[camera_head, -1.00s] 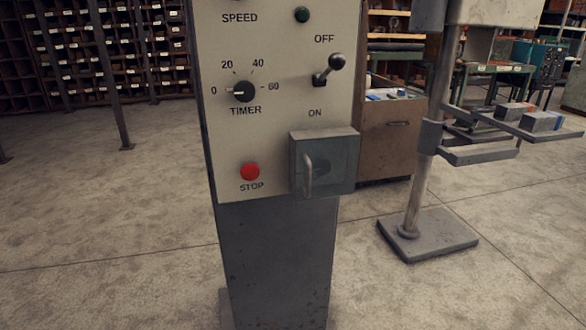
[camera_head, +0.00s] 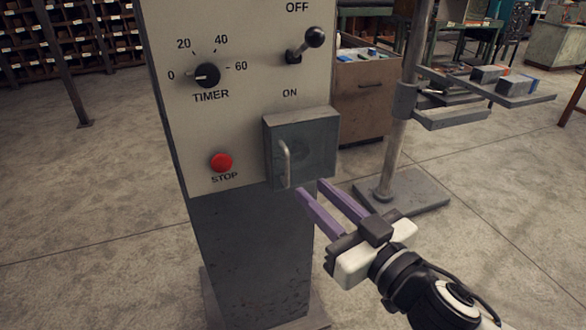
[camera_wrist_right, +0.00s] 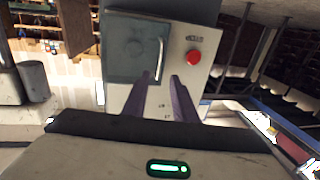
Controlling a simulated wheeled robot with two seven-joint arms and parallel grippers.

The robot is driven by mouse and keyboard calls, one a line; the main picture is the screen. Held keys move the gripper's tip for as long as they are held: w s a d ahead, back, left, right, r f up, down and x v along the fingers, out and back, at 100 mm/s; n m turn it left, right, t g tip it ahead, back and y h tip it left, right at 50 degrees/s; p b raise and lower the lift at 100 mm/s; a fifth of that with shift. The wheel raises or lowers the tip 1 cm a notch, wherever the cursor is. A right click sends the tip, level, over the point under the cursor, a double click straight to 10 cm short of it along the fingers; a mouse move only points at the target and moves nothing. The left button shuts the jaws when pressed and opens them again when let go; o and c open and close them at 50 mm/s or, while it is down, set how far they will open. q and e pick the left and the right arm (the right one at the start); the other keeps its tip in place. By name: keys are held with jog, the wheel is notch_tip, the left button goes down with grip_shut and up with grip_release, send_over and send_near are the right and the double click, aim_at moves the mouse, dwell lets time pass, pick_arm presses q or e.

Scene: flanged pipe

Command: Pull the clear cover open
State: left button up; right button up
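The clear cover (camera_head: 312,153) is a see-through door on a grey box at the lower right of the control panel, and it looks closed. Its pale upright handle (camera_head: 286,163) is at the cover's left side. My right gripper (camera_head: 311,187) is open, its purple fingers pointing up at the cover from below and to the right. In the right wrist view, the cover (camera_wrist_right: 130,52) and handle (camera_wrist_right: 159,58) are ahead of the two spread fingers (camera_wrist_right: 164,82). Nothing shows between the fingers. Whether a fingertip touches the handle cannot be told. My left gripper is not in view.
The panel carries a red STOP button (camera_head: 221,162), a TIMER knob (camera_head: 206,75) and a black lever (camera_head: 305,45) above the cover. A metal stand (camera_head: 400,190) with shelves is at the right. The floor in front is clear.

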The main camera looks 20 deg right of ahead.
jog(key=p, duration=0.2)
send_near(293, 173)
jog(key=w+a+r, duration=0.4)
jog(key=shift+w+a+r, duration=0.1)
jog(key=shift+w+r, duration=0.05)
jog(key=shift+r, duration=0.15)
grip_shut()
dwell(1.0)
